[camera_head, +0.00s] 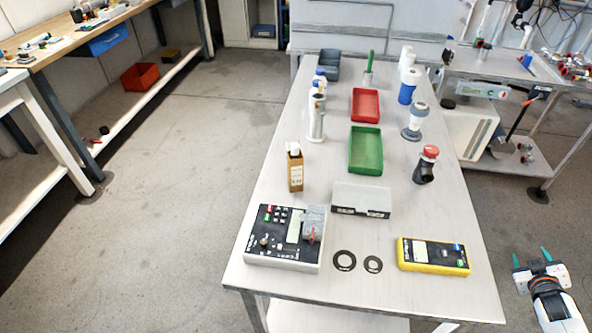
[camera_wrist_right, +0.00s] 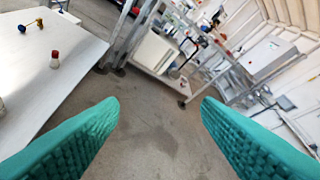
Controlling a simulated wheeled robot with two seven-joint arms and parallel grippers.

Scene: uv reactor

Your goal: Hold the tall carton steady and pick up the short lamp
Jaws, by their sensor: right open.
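A tall brown carton (camera_head: 295,171) with a white top stands upright on the left side of the steel table. I cannot tell for sure which thing is the short lamp. A dark fitting with a red cap (camera_head: 426,166) stands near the right edge, and a grey and white upright piece (camera_head: 415,121) stands behind it. My right gripper (camera_head: 531,254) is open and empty, off the right side of the table. Its teal fingers (camera_wrist_right: 160,100) are wide apart over the floor in the wrist view. My left gripper is not in view.
The steel table (camera_head: 330,228) also bears a green tray (camera_head: 365,150), a red tray (camera_head: 366,105), a low white box (camera_head: 361,199), a control unit (camera_head: 285,237), two black rings (camera_head: 344,260) and a yellow meter (camera_head: 432,256). White bottles line the left. A cart (camera_head: 530,72) stands at the right.

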